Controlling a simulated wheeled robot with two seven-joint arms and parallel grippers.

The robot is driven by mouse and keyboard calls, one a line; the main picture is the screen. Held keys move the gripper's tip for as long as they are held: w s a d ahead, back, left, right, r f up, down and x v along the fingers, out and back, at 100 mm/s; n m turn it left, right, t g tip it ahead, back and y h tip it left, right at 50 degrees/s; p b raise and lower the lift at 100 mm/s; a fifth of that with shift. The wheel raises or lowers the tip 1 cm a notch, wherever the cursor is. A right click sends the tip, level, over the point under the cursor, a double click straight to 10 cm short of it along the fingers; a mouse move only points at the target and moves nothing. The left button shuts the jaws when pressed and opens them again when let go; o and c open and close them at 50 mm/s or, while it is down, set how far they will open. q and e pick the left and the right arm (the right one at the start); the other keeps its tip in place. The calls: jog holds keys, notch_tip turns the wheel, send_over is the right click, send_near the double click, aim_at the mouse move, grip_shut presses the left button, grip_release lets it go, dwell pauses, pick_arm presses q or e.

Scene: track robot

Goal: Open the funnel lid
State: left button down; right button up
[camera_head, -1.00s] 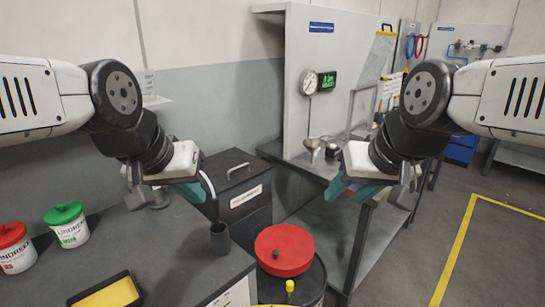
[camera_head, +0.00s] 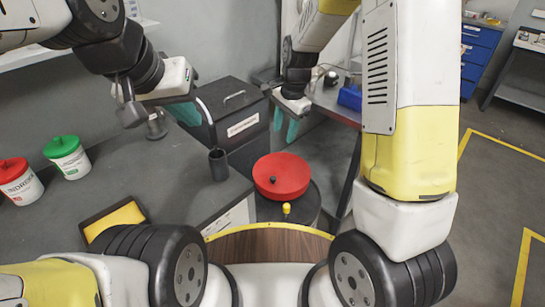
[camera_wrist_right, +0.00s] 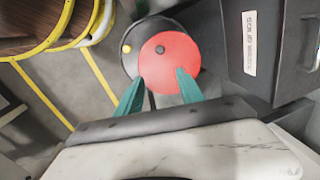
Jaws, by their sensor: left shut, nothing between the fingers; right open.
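The funnel lid is a round red disc (camera_head: 284,170) with a small black knob, on top of a dark drum (camera_head: 300,208) beside the bench. A yellow-topped fitting (camera_head: 286,208) stands at the drum's near edge. My right gripper (camera_head: 285,124) is open and empty, above and behind the lid, not touching it. In the right wrist view its teal fingers (camera_wrist_right: 158,88) point toward the red lid (camera_wrist_right: 180,60), whose knob (camera_wrist_right: 160,49) shows beyond the fingertips. My left gripper (camera_head: 188,114) is shut and empty above the bench, left of the lid.
The bench (camera_head: 165,178) holds a dark cup (camera_head: 218,164), a yellow-filled tray (camera_head: 115,216), and red-lidded (camera_head: 18,180) and green-lidded (camera_head: 68,156) tubs. A side table with a blue bin (camera_head: 350,98) is behind my right arm.

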aim_at(273, 177)
jog(key=a+f+m, duration=0.1)
jog(key=f, duration=0.3)
jog(key=w+a+f+m, duration=0.1)
jog(key=f, duration=0.4)
jog(key=w+a+f+m+g+h, duration=0.1)
jog(key=f, duration=0.4)
jog(key=shift+w+a, duration=0.15)
jog(key=shift+w, duration=0.05)
jog(key=shift+f, duration=4)
grip_shut()
